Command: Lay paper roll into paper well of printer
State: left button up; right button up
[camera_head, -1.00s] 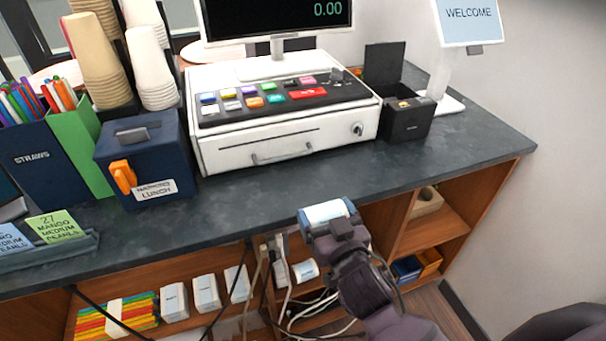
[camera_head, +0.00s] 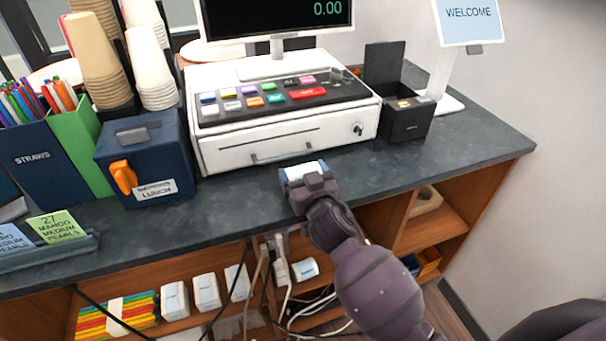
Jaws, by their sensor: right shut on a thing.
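The printer (camera_head: 408,121) is a small black box on the counter, right of the cash register. Its lid stands open at the back, and the well's inside is mostly hidden from this angle. My right gripper (camera_head: 309,182) is shut on the white paper roll (camera_head: 304,170) and holds it over the counter, in front of the register drawer and left of the printer. The gripper covers part of the roll. My left gripper is not in view.
The white cash register (camera_head: 290,140) stands behind the roll. A welcome screen (camera_head: 468,22) on a stand is right of the printer. A dark blue box (camera_head: 145,160) and stacked cups stand left. The counter (camera_head: 480,145) is clear at front right.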

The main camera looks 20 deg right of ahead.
jog(key=shift+s, duration=0.1)
jog(key=shift+f, duration=0.3)
jog(key=o, duration=0.8)
jog(key=shift+o, duration=0.2)
jog(key=shift+r, duration=0.2)
jog(key=s, duration=1.2)
jog(key=shift+d, duration=0.2)
jog(key=s+d+f+g, duration=0.3)
jog(key=s+d+f, duration=0.2)
jog(key=f, duration=0.5)
jog(key=s+d+f+g, duration=0.3)
jog(key=s+d+f, duration=0.2)
jog(key=s+f, duration=0.4)
jog(key=shift+s+d+f+n+h, duration=0.15)
jog(key=shift+s+f+n+h, duration=0.2)
jog(key=shift+f, duration=0.4)
